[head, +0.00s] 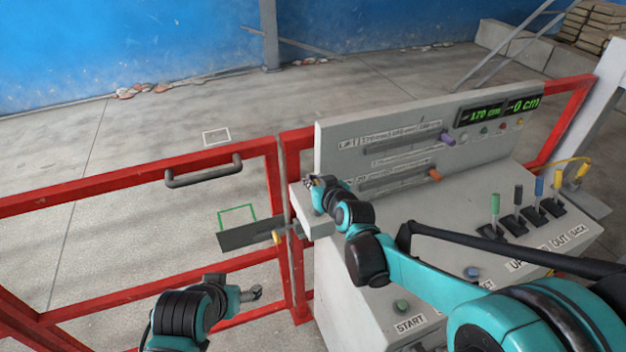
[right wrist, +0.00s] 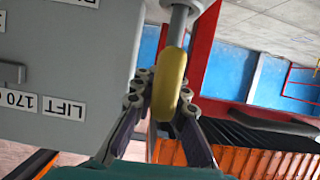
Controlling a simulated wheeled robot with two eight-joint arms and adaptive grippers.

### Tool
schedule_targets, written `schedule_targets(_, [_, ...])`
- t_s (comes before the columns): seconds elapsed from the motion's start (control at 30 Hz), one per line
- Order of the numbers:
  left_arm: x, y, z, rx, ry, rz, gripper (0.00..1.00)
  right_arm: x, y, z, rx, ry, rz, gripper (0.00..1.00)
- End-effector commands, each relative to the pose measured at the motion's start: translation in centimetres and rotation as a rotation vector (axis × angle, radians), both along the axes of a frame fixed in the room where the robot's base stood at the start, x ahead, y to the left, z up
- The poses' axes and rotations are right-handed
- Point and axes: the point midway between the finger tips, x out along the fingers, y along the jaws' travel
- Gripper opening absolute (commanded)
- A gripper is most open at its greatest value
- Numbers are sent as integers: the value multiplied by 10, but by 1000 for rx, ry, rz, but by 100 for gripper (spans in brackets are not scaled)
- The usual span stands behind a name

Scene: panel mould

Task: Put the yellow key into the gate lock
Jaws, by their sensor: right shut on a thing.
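The yellow key (right wrist: 170,84) is between the fingers of my right gripper (right wrist: 168,92) in the right wrist view. Its rounded yellow grip touches both fingers, and a grey round shaft (right wrist: 182,22) runs on from it to the top edge; the far end is out of view. In the head view the right gripper (head: 316,184) is at the console's left edge, above a pale block (head: 313,226) by the gate post. A grey plate (head: 245,236) with a small yellow part (head: 277,238) sits on the gate. My left gripper (head: 254,293) is low before the gate; its opening is unclear.
The red gate (head: 130,183) with a grey handle (head: 204,172) spans the left. The console (head: 440,165) with sliders, levers, buttons and green displays (head: 497,110) stands at right. The floor beyond the gate is mostly clear.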

Motion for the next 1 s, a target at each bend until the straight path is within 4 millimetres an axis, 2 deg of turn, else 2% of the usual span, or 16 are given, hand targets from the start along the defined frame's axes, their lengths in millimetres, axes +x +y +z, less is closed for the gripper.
schedule_targets(0.87, [0, 0, -20, 0, 0, 0, 76, 0, 0, -23, 0, 0, 0, 0])
schedule_targets(0.9, [0, 0, -19, 0, 0, 0, 76, 0, 0, -22, 0, 0, 0, 19])
schedule_targets(0.97, [0, 0, -18, 0, 0, 0, 76, 0, 0, -22, 0, 0, 0, 34])
schedule_targets(1.0, [0, 0, -18, 0, 0, 0, 76, 0, 0, -22, 0, 0, 0, 37])
